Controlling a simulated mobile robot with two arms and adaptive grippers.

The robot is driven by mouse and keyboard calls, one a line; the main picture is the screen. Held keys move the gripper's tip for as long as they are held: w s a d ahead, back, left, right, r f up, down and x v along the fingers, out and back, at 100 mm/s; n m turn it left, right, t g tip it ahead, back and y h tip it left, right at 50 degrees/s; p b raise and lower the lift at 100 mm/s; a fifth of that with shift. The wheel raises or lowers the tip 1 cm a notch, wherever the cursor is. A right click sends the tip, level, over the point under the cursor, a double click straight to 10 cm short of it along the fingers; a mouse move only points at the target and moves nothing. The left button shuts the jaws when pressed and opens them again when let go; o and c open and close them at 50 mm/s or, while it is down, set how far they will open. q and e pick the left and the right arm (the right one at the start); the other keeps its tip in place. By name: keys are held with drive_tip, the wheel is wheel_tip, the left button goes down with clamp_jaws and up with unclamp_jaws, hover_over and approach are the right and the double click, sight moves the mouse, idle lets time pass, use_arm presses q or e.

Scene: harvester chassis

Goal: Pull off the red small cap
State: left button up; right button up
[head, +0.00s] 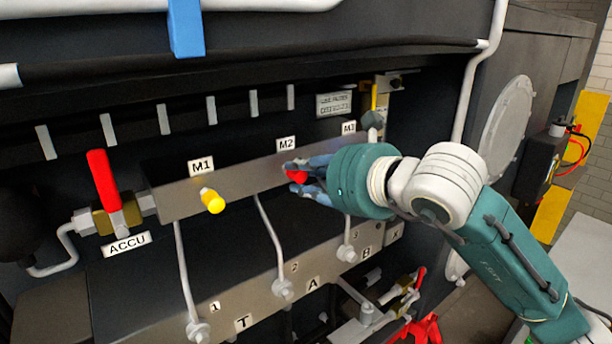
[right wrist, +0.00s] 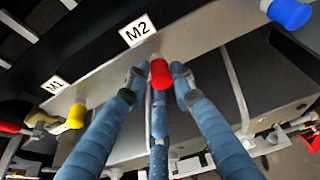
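The small red cap (head: 297,176) sits on the metal bar below the M2 label. In the right wrist view the red cap (right wrist: 161,73) is near the middle, pointing out from the bar. My right gripper (head: 300,172) has its blue fingers at the cap. In the right wrist view the fingers of my right gripper (right wrist: 158,84) stand on both sides of the cap, with a third finger below it. A gap shows between the left finger and the cap, so the gripper looks open. Contact of the other fingers is unclear. My left gripper is not in view.
A yellow cap (head: 212,201) sits below M1 on the same bar. A blue cap (right wrist: 289,13) shows at the right wrist view's upper right. A red-handled valve (head: 104,180) is at the left. Pipes (head: 270,240) run down to the lower block (head: 255,300).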

drive_tip(key=shift+f, duration=0.1)
clamp_jaws()
unclamp_jaws()
clamp_jaws()
drive_tip(key=shift+f, duration=0.1)
drive_tip(key=shift+s+d+f, duration=0.1)
drive_tip(key=shift+d, duration=0.05)
drive_tip(key=b+v, duration=0.2)
drive_tip(key=v, duration=0.1)
drive_tip(key=shift+s+d+f, duration=0.3)
